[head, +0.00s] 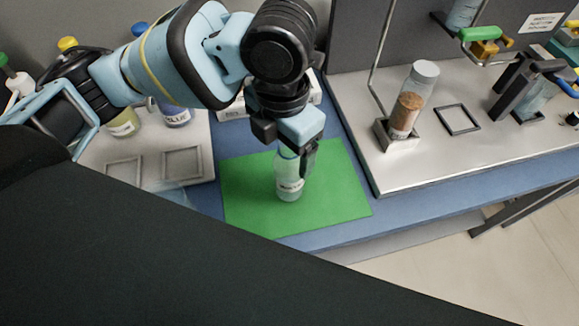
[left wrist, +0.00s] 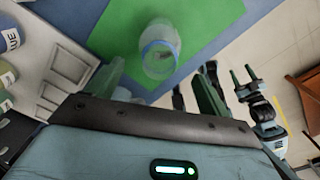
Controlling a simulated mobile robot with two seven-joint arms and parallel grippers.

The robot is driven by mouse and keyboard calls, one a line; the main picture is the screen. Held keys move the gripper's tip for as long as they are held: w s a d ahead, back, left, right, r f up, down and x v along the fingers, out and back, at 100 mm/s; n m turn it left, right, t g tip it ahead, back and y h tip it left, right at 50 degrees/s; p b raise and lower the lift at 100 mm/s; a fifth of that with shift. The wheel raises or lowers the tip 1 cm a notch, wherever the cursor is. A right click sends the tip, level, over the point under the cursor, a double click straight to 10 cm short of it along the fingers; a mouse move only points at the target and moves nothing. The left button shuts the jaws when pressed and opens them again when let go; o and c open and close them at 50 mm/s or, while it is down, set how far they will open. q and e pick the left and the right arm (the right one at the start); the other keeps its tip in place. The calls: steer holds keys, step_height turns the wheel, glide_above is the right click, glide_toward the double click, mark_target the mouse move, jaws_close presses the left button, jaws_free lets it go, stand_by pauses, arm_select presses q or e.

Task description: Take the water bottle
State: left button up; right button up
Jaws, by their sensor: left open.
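The water bottle (head: 289,187) is clear with a white label and stands upright on a green mat (head: 245,190). In the left wrist view the bottle (left wrist: 160,48) shows from above, with a bluish ring at its top. My left gripper (head: 296,162) is over the bottle's upper part, pointing down. Its jaws (left wrist: 160,75) are open, with the bottle seen between and just beyond the fingers. I cannot tell whether they touch it. What looks like my right gripper (left wrist: 241,80) shows small at the right of the left wrist view; its jaw state is unclear.
A bottle of brown grains (head: 405,115) stands in a holder on the grey platform (head: 365,165) at right, beside an empty square frame (head: 458,120). A pale tray (head: 195,140) with yellow-capped and blue-capped bottles is at left. The mat around the water bottle is clear.

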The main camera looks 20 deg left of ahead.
mark_target(287, 165)
arm_select(q)
steer(key=shift+w+f+b, duration=0.15)
steer(key=shift+w+f, duration=0.05)
steer(key=shift+f, duration=1)
steer(key=shift+w+f+b, duration=0.1)
steer(key=shift+w+f, duration=0.1)
steer(key=shift+f, duration=1.05)
steer(key=shift+w+f+b, duration=0.15)
steer(key=shift+w+f, duration=0.05)
steer(key=shift+f, duration=1)
steer(key=c, duration=1.1)
